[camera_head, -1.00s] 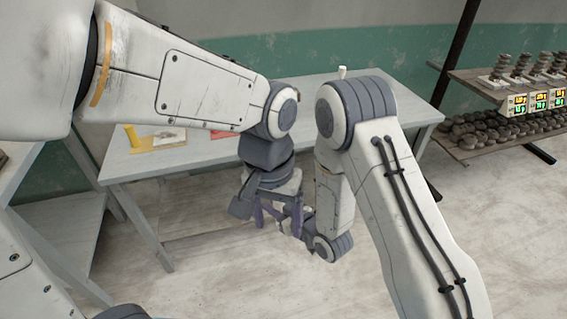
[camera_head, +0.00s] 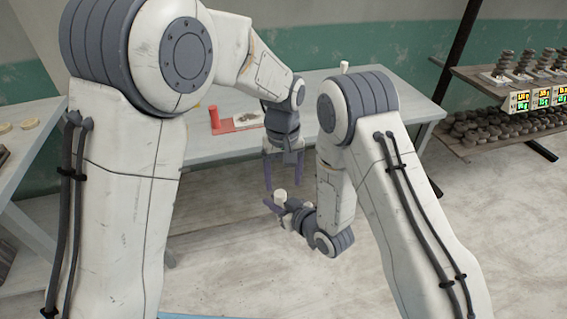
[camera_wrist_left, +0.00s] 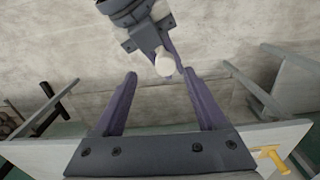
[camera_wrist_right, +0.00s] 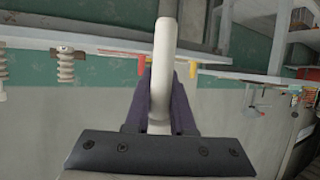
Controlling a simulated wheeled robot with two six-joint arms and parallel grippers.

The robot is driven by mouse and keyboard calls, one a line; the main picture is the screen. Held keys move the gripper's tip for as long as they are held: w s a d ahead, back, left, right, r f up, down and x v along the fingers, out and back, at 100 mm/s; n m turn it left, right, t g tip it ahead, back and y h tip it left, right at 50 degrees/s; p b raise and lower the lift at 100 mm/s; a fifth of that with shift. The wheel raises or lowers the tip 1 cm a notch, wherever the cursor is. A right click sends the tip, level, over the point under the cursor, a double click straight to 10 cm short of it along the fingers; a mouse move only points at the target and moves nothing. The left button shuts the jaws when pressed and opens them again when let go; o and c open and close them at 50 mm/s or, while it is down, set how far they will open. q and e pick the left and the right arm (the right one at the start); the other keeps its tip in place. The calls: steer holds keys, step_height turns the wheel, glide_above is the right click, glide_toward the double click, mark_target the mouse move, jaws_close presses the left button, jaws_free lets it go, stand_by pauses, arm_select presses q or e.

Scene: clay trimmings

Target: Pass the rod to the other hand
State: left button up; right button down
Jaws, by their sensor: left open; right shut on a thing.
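The rod is a plain off-white cylinder (camera_wrist_right: 164,60), standing out from between the purple fingers of my right gripper (camera_wrist_right: 160,108) in the right wrist view. My right gripper (camera_head: 274,207) is shut on it in front of the table. In the head view only the rod's pale end (camera_head: 281,196) shows. My left gripper (camera_head: 283,178) is open and empty, pointing down just above that end. In the left wrist view the rod's round end (camera_wrist_left: 164,67) appears between the spread fingertips (camera_wrist_left: 160,74), with the right gripper beyond. I see no contact between left fingers and rod.
A grey table (camera_head: 330,78) stands behind the grippers, with a red stand (camera_head: 232,124) on it. A small white upright piece (camera_head: 344,67) shows behind my right arm. A shelf (camera_head: 480,148) with dark clay pieces and displays is at right. Bare floor lies below.

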mark_target(283, 193)
arm_select(q)
steer(key=shift+f, duration=2.6)
steer(key=shift+d, duration=0.1)
jaws_close()
arm_select(e)
steer(key=shift+a, duration=0.1)
steer(key=c, duration=0.7)
jaws_free()
